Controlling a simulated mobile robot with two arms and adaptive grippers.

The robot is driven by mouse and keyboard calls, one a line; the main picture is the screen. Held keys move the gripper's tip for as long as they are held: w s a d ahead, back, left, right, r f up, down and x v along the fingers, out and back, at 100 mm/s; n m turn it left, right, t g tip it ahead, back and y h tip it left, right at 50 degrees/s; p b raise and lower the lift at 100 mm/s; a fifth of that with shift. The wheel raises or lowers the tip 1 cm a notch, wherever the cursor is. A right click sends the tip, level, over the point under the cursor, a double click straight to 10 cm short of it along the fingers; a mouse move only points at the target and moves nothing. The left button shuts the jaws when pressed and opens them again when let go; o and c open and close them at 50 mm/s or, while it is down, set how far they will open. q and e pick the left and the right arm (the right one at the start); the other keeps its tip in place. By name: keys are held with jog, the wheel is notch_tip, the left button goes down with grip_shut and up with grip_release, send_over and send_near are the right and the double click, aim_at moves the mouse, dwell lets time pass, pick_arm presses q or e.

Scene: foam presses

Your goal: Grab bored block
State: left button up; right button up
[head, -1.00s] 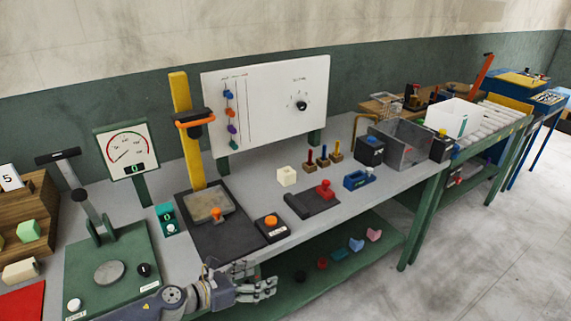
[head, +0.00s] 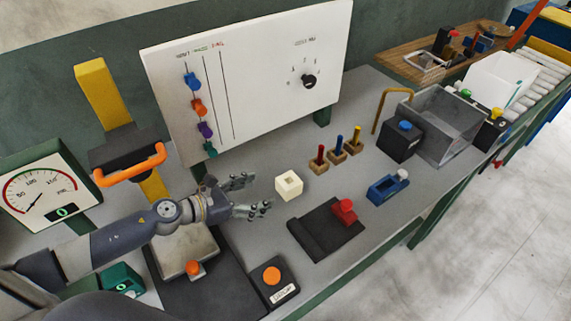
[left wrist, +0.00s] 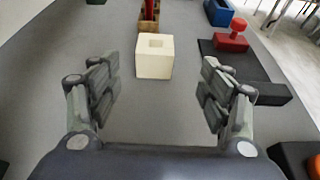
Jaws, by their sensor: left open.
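The bored block (head: 289,185) is a cream cube with a square hole in its top. It stands upright on the grey bench, just right of my left gripper (head: 256,196) in the head view. In the left wrist view the block (left wrist: 154,57) is ahead of the left gripper (left wrist: 159,95), roughly centred between its spread fingers and beyond their tips. The left gripper is open and empty, and does not touch the block. My right gripper is in neither current view.
A black plate with a red-handled piece (head: 343,212) lies right of the block. Wooden stands with coloured pegs (head: 338,151) are behind it. A black box with an orange button (head: 272,276) is in front. A white panel (head: 250,80) stands behind.

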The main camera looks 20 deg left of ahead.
aim_at(283, 183)
pick_arm(q)
jog(key=shift+w+a, duration=0.1)
jog(key=shift+w, duration=0.15)
jog(key=shift+w+r, duration=0.15)
jog(key=shift+w+d, duration=0.2)
jog(key=shift+d, duration=0.15)
jog(key=p+x, duration=0.1)
jog(key=x, duration=0.4)
jog(key=shift+s, duration=0.1)
jog(key=shift+x, duration=0.85)
jog(key=x, duration=0.4)
jog(key=shift+w+a+f+b, duration=0.1)
jog(key=shift+w+f+b, duration=0.15)
jog(key=shift+w+b, duration=0.05)
pick_arm(e)
jog(key=shift+w+a+r, duration=0.1)
jog(key=shift+w+r, duration=0.05)
pick_arm(q)
jog(key=shift+s+r, duration=0.1)
jog(key=c, duration=1)
pick_arm(e)
jog(key=shift+s, duration=0.25)
